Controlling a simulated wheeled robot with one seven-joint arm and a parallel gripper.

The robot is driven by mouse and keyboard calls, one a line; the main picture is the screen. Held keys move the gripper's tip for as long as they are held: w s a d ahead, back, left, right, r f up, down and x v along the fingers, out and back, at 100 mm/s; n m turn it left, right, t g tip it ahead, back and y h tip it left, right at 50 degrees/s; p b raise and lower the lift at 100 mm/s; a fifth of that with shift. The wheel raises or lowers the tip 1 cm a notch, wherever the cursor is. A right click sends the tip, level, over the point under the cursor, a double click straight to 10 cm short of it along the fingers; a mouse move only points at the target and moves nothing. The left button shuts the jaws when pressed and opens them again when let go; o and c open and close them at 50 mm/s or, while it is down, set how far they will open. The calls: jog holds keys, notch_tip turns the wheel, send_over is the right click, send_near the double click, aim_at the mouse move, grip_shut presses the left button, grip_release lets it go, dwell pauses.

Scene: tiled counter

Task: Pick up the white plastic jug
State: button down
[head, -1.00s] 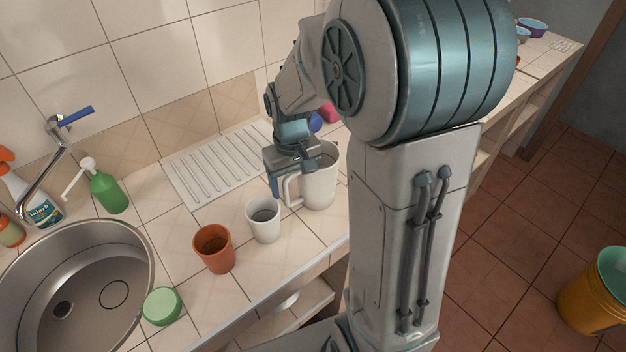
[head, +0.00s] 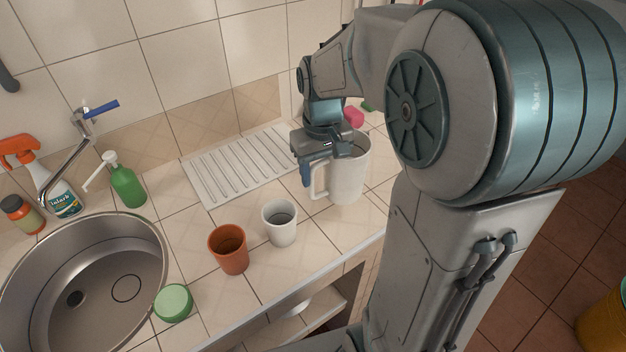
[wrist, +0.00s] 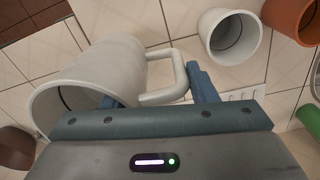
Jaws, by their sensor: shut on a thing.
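The white plastic jug (head: 349,178) is upright at the right part of the tiled counter, in the head view. My gripper (head: 322,172) comes down from above at its rim and handle side, and is shut on it. In the wrist view the jug (wrist: 105,68) shows its open mouth and looped handle (wrist: 178,82). One finger of my gripper (wrist: 160,95) is at the jug's mouth and the other is beyond the handle. The exact contact is partly hidden. I cannot tell whether the jug's base touches the counter.
A white cup (head: 281,226) and an orange cup (head: 229,254) stand left of the jug. A white drying rack (head: 235,165) lies behind them. The sink (head: 150,230), green soap bottle (head: 127,187) and spray bottle (head: 62,197) are further left. A pink object (head: 353,117) is behind the jug.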

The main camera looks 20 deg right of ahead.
jog(key=s+d+r+b, duration=0.1)
jog(key=s+d+r, duration=0.5)
jog(key=d, duration=0.2)
jog(key=c, duration=1.4)
grip_release()
jog(key=c, duration=0.4)
